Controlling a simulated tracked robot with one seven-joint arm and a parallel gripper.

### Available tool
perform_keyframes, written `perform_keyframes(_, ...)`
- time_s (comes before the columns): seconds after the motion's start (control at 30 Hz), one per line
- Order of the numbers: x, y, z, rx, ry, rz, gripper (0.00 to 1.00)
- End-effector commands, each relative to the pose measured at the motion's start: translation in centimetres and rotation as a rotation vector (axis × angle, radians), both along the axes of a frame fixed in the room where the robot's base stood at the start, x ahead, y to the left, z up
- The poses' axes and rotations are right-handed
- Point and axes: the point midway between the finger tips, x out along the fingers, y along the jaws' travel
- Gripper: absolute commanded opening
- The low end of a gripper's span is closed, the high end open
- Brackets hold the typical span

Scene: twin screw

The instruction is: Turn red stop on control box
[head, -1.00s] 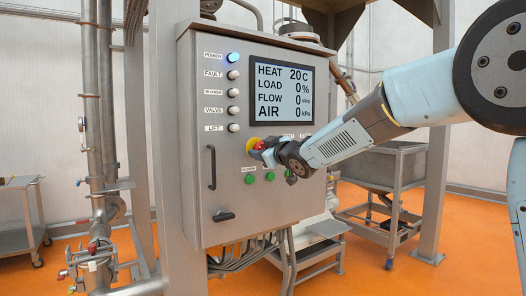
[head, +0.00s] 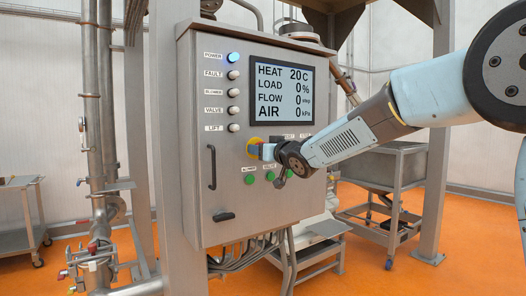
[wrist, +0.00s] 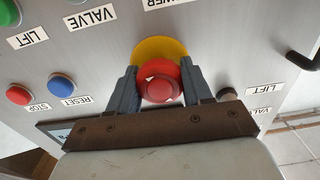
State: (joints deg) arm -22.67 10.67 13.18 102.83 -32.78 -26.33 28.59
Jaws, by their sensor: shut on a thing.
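The red stop (wrist: 160,82) is a round red knob on a yellow disc (wrist: 158,48), on the grey front of the control box (head: 232,190). In the wrist view my gripper (wrist: 160,78) has one finger on each side of the red knob and is shut on it. In the head view my gripper (head: 264,151) reaches the yellow disc from the right and hides most of the knob.
A row of green buttons (head: 270,176) lies just below my gripper. The display (head: 282,95) is above it. A door handle (head: 211,167) stands out to the left. The wrist view shows a separate red STOP button (wrist: 18,94) and a blue RESET button (wrist: 62,85).

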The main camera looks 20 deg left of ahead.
Motion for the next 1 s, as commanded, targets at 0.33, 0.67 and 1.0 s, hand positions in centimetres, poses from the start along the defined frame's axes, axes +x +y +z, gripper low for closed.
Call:
perform_keyframes(0.33, -0.02, 0.03, 0.06, 0.005, 0.005, 0.001, 0.19)
perform_keyframes(0.67, -0.02, 0.02, 0.05, 0.005, 0.004, 0.0, 0.75)
perform_keyframes(1.0, -0.27, -0.3, 0.07, 0.005, 0.004, 0.0, 0.75)
